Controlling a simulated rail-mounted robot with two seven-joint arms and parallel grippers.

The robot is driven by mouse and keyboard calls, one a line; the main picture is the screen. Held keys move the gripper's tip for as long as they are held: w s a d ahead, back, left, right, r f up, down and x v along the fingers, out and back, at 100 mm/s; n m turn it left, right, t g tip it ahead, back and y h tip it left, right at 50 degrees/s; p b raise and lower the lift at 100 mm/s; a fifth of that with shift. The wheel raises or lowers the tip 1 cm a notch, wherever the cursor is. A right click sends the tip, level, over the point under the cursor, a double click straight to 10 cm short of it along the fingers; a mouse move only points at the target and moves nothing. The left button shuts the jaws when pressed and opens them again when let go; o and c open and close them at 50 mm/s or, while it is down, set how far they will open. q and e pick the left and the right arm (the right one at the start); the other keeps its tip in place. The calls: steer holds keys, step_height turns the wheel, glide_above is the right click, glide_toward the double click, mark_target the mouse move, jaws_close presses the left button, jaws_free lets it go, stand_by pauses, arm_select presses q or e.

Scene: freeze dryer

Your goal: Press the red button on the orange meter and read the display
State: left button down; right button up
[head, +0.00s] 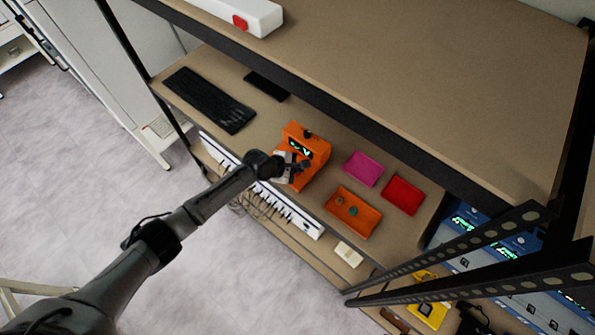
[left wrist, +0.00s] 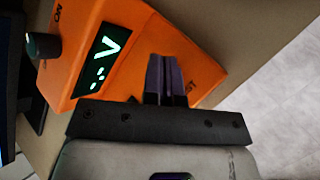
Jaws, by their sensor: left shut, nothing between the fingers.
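The orange meter (head: 291,133) stands on the middle shelf; it fills the upper left of the left wrist view (left wrist: 141,38). Its dark display (head: 299,148) is lit and shows a large pale green V with small marks beside it in the left wrist view (left wrist: 101,57); I cannot read digits. A dark knob (left wrist: 43,46) sits near its far end. My left gripper (head: 303,166) is shut and empty, its fingertips (left wrist: 165,62) at the meter's face beside the display. Letters "ST" show right of the fingers. The red button is not visible, perhaps hidden by the fingers; contact is unclear. My right gripper is out of view.
Pink (head: 363,169), red (head: 403,195) and orange (head: 349,222) trays lie right of the meter. A black keyboard (head: 209,99) lies to its left. The upper shelf (head: 420,90) overhangs behind. A white power strip (head: 290,212) runs below the shelf's front edge.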

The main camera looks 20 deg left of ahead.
arm_select(q)
steer(key=shift+f, duration=0.15)
steer(key=shift+f, duration=0.3)
stand_by(0.3)
steer(key=shift+f, duration=0.1)
stand_by(0.4)
steer(key=shift+r+p, duration=0.6)
steer(key=shift+p, duration=0.2)
steer(key=shift+r, duration=0.1)
